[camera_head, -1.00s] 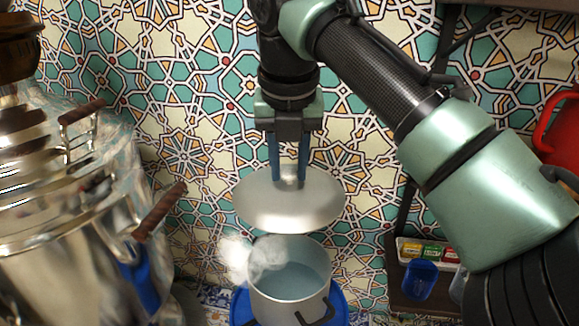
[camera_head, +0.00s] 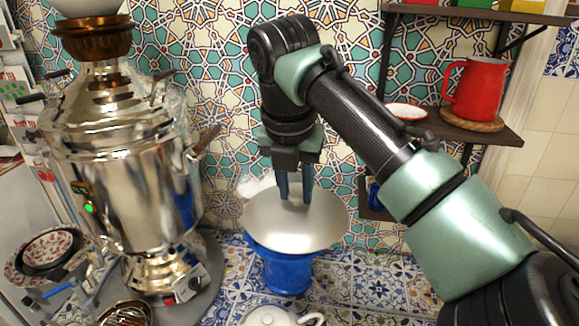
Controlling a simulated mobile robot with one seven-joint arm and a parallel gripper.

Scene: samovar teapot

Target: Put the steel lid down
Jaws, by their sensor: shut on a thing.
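The steel lid (camera_head: 296,230) is a round, shiny disc in the middle of the view, tilted with its top face toward me. My gripper (camera_head: 295,192) points down from above, its two dark blue fingers shut on the lid at its top centre. The fingers hide the lid's knob. A blue stand (camera_head: 286,270) shows below the lid. The lid hides the steel pot, so I cannot tell whether lid and pot touch.
A large shiny samovar (camera_head: 120,185) stands at the left. A white teapot (camera_head: 275,316) is at the bottom edge. A red jug (camera_head: 474,92) sits on a wall shelf at the right. White steam (camera_head: 255,186) shows left of my gripper. Tiled counter lies right of the stand.

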